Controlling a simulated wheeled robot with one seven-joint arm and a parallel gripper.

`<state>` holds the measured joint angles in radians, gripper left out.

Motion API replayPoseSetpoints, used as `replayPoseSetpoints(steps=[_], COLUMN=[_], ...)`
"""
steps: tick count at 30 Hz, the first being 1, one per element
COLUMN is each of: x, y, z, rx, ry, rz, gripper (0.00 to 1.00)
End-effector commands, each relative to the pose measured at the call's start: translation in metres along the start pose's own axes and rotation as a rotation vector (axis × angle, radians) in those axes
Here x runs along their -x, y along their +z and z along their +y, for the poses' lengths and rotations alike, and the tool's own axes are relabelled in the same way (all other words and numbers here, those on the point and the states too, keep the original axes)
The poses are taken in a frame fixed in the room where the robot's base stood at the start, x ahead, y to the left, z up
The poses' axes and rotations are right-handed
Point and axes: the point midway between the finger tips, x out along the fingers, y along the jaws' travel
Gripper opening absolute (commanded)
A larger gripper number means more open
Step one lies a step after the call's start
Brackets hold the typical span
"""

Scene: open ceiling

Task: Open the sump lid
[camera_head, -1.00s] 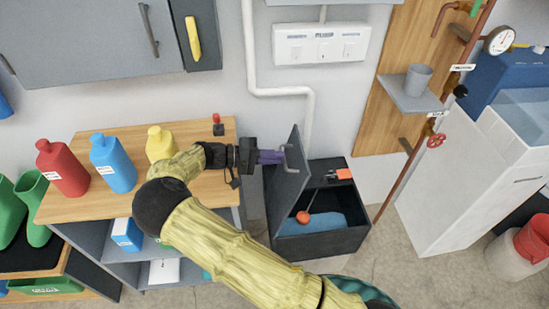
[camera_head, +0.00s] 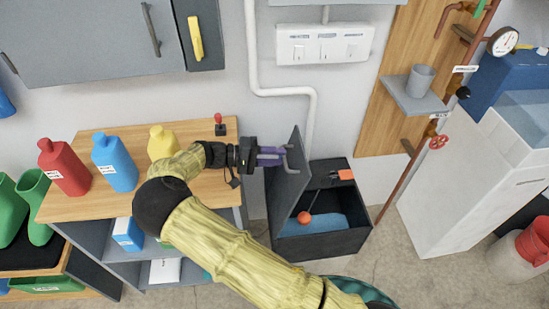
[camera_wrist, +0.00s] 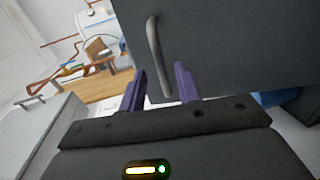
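The sump is a dark box (camera_head: 335,243) on the floor with blue water and an orange float ball (camera_head: 304,217) inside. Its grey lid (camera_head: 290,195) stands steeply raised on the box's left side, so the box is open. The lid has a metal bar handle (camera_head: 291,160) on its left-facing side; the handle (camera_wrist: 155,50) also shows in the wrist view. My gripper (camera_head: 283,156) is at the lid's upper part by the handle. In the wrist view, its purple fingers (camera_wrist: 162,84) are apart, with the handle's lower end between them and gaps visible on both sides.
A wooden-topped shelf (camera_head: 205,190) with red, blue and yellow bottles stands left of the sump. A white pipe (camera_head: 311,110) runs down the wall behind it. A white tank (camera_head: 460,190) stands to the right. Some floor is clear in front.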

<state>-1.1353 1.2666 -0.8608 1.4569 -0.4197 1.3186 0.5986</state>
Motion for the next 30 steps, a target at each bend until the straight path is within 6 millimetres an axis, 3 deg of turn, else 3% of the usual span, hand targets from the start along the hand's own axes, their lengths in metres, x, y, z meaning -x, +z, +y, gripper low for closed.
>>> replayPoseSetpoints(steps=[15, 26, 30], x=[0.017, 0.016, 0.016], y=[0.0, -0.001, -0.001], z=[0.083, 0.091, 0.09], rx=[-0.001, 0.0, 0.0], ry=[-0.003, -0.001, -0.002], rz=[0.003, 0.0, 0.0], gripper=[0.33, 0.33, 0.07])
